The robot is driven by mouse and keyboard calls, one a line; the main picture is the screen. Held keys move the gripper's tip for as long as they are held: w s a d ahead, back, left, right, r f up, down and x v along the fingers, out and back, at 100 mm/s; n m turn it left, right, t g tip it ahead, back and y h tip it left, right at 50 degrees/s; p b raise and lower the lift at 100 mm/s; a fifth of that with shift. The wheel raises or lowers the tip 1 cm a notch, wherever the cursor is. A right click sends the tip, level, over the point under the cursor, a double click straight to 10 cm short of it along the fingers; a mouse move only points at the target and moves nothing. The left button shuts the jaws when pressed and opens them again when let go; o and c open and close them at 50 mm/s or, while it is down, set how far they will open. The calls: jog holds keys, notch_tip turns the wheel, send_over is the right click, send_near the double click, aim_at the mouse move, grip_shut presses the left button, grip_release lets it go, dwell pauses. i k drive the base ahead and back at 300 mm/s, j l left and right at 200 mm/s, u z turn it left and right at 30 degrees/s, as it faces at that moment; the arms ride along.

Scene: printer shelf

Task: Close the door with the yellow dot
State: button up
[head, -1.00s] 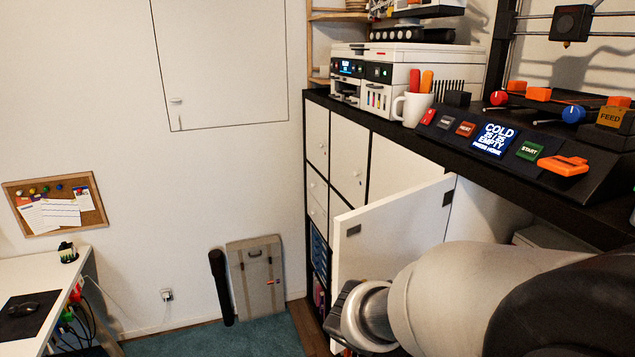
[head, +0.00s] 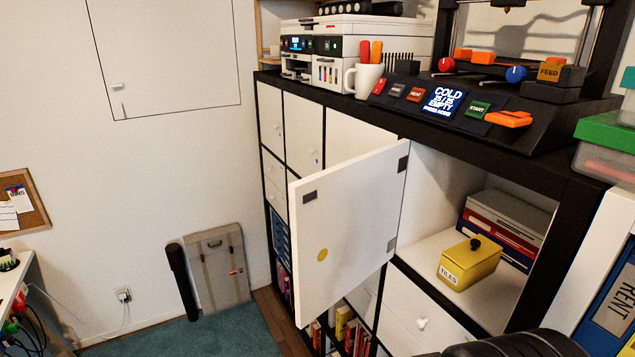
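The white door (head: 345,235) with the yellow dot (head: 322,255) stands wide open in the head view. It swings out from the black shelf unit, with its hinge side at the right by the open compartment (head: 430,250). Grey square plates show near its corners. The yellow dot is on the face turned toward me. Inside the compartment are a yellow lidded box (head: 469,263) labelled "TILES" and a stack of boxes or books (head: 507,222).
Below the compartment is a white drawer front (head: 425,318) with a round knob. On top stand a white printer (head: 350,50), a white mug (head: 366,80) and a control panel (head: 450,103). At right are a green-lidded container (head: 605,145) and binders. Floor shows left of the door.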

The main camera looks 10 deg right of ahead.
aim_at(344, 216)
jog(key=j+z, duration=0.25)
jog(key=z, duration=0.15)
jog(key=i+j+z, duration=0.1)
jog(key=j+z, duration=0.45)
jog(key=z, duration=0.25)
jog(key=j+z, duration=0.25)
jog(key=z, duration=0.15)
jog(key=k+j, duration=0.1)
jog(key=j, duration=0.25)
jog(key=k+j+z, duration=0.1)
jog(key=j, duration=0.25)
jog(key=k+j, duration=0.15)
jog(key=j, duration=0.2)
jog(key=k+j+z, duration=0.1)
jog(key=j, duration=0.3)
jog(key=i+j, duration=0.1)
jog(key=j, duration=0.25)
jog(key=i+j, duration=0.15)
jog(key=j, duration=0.15)
